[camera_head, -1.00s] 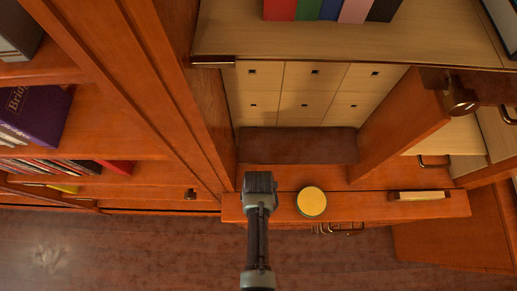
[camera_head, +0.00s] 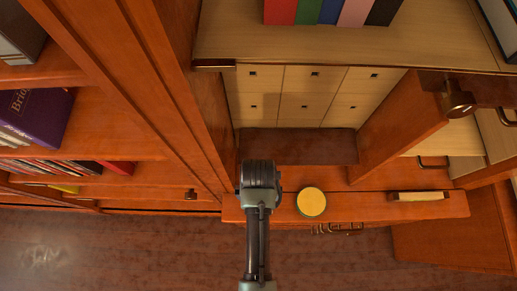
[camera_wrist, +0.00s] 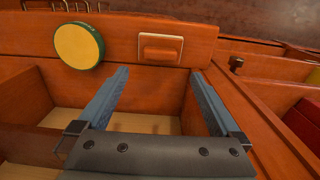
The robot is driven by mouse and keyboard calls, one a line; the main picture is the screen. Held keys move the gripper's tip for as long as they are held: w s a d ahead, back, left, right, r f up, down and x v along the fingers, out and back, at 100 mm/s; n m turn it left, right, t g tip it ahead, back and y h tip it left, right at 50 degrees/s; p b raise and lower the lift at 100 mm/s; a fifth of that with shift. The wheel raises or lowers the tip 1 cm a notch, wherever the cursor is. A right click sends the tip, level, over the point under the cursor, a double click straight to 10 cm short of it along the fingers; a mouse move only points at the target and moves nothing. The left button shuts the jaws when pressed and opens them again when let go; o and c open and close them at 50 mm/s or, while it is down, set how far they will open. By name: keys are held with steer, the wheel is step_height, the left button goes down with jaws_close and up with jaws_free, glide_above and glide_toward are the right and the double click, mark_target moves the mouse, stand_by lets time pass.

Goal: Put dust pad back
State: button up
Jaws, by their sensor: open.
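A small rectangular pad (camera_wrist: 160,48), orange with a pale edge, lies on an orange wooden ledge in the wrist view. It looks like the dust pad, and my gripper hides it in the head view. My gripper (camera_head: 260,172) is over the left part of the ledge (camera_head: 370,207) in the head view. In the wrist view its two fingers (camera_wrist: 160,85) are spread wide and empty, with the pad just beyond and between their tips. A round yellow disc (camera_head: 311,202) with a green rim lies beside it, also in the wrist view (camera_wrist: 79,45).
Open compartments with pale floors (camera_wrist: 140,122) lie under the fingers, split by orange dividers. A cream-and-wood block (camera_head: 420,196) lies farther right on the ledge. Small pale drawers (camera_head: 302,92) stand behind. A tall wooden side panel (camera_head: 205,110) is close at left. Metal hooks (camera_head: 338,229) hang in front.

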steer(key=shift+r, duration=1.7)
steer(key=shift+s, duration=0.15)
